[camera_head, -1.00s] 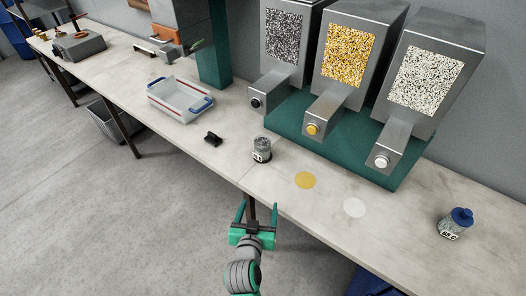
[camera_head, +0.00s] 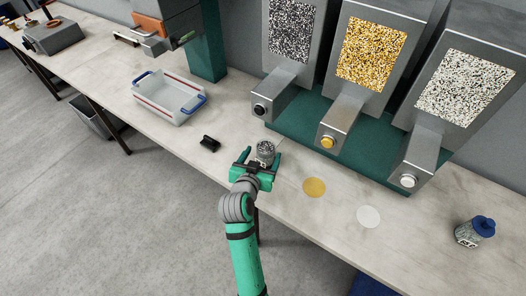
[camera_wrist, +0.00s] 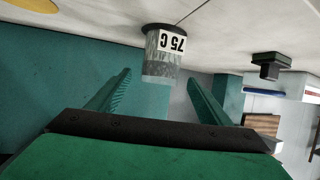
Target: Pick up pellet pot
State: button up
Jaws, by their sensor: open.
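The pellet pot (camera_head: 265,150) is a small clear jar with grey speckled contents, standing on the bench below the black-knobbed dispenser. In the wrist view the pot (camera_wrist: 162,58) appears upside down, with a white label reading "75 G". My gripper (camera_head: 261,165) is open at the near side of the pot. In the wrist view its two green fingers (camera_wrist: 160,85) point toward the pot, one to each side of it. The pot looks to be at or just beyond the fingertips; I cannot tell whether they touch it. The pot's lower part is hidden by my gripper in the head view.
Dispensers with a black, a yellow (camera_head: 328,142) and a white knob (camera_head: 408,181) stand behind. A black object (camera_head: 209,143) and a clear tray (camera_head: 139,96) lie left. Yellow (camera_head: 314,187) and white (camera_head: 368,216) discs mark the bench.

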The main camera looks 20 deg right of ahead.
aim_at(268, 143)
jog(key=x, duration=0.4)
jog(key=shift+d, duration=0.25)
jog(key=shift+x, duration=2.35)
jog(key=shift+a, duration=0.1)
jog(key=shift+c, duration=0.2)
jog(key=c, duration=1.1)
jog(key=shift+r, duration=0.15)
jog(key=c, duration=0.5)
